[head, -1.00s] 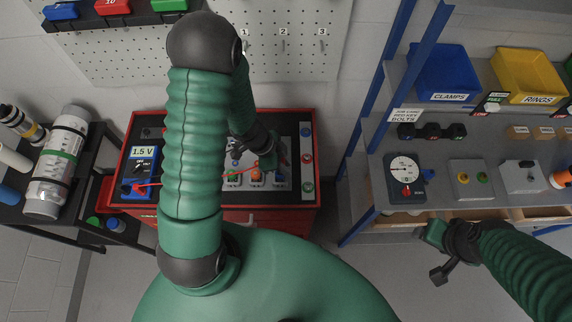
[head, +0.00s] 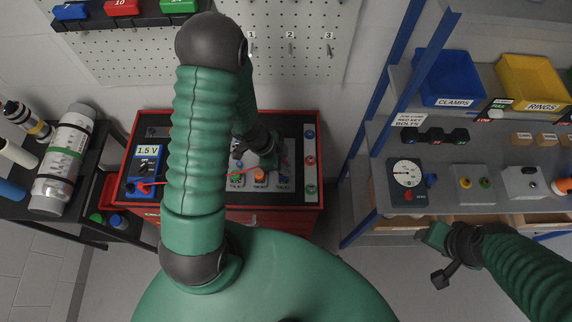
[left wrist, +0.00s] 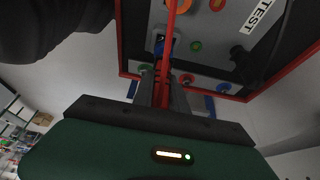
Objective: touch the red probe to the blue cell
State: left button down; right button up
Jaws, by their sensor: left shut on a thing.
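My left gripper (head: 268,158) is over the cart's panel, seen from behind in the head view. In the left wrist view its fingers (left wrist: 163,80) are shut on the red probe (left wrist: 168,62), and a red lead (head: 240,175) runs from it to the blue meter (head: 146,172), which reads 1.5 V. The blue cell (left wrist: 160,43) sits in a pale holder just beyond the fingers, left of the probe. I cannot tell whether the probe touches it. My right gripper (head: 438,255) is far off at the right, in front of the shelf; its jaw opening is unclear.
An orange cell (head: 259,178) and a green cell (head: 236,182) stand on the red cart (head: 309,205). Coloured buttons line its right side. A shelf (head: 378,160) with bins and a dial gauge (head: 408,180) is on the right. A cylinder rack is on the left.

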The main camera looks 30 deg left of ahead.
jog(key=shift+r, duration=0.25)
jog(key=shift+d+f, duration=0.1)
jog(key=shift+d, duration=0.1)
jog(key=shift+a+f, duration=0.1)
jog(key=shift+a, duration=0.05)
dwell(0.4)
dwell(0.9)
jog(key=shift+r+p, duration=0.55)
jog(key=shift+r, duration=0.1)
jog(key=shift+r+p, duration=0.3)
jog(key=shift+p, duration=0.05)
dwell(0.5)
jog(key=shift+r, duration=0.2)
dwell(0.5)
